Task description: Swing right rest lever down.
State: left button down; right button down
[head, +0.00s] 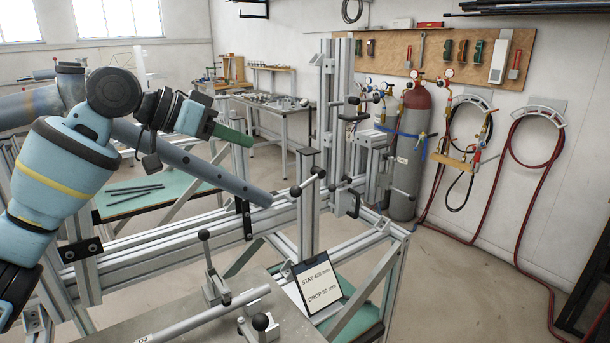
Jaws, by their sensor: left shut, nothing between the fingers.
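The jig is a frame of aluminium beams (165,245) with an upright post (309,215) on its right part. A lever with black ball knobs (307,181) crosses near the top of that post; it slants up to the right. I cannot tell for sure that it is the right rest lever. A dark grey tube (190,164) slopes down to the right and ends left of the post. My left gripper (250,140) is shut and empty, above the tube and up-left of the knobs, apart from them. My right gripper is not in view.
Ball-knob clamps (205,236) stand on the grey plate (180,330) in front. A sign (318,283) reads STAY 420 mm, DROP 80 mm. A tall aluminium column (340,110) rises behind the post. Gas cylinders (412,145) and hoses stand by the wall.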

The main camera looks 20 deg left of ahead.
pick_arm(q)
jog(key=shift+s+a, duration=0.1)
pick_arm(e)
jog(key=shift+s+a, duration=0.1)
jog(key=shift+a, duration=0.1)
pick_arm(q)
send_near(306, 182)
jog(key=w+d+f, duration=0.1)
jog(key=w+d, duration=0.3)
jog(key=shift+f, duration=0.8)
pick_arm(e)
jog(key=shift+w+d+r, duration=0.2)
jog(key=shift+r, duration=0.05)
pick_arm(q)
jog(key=shift+f, duration=0.1)
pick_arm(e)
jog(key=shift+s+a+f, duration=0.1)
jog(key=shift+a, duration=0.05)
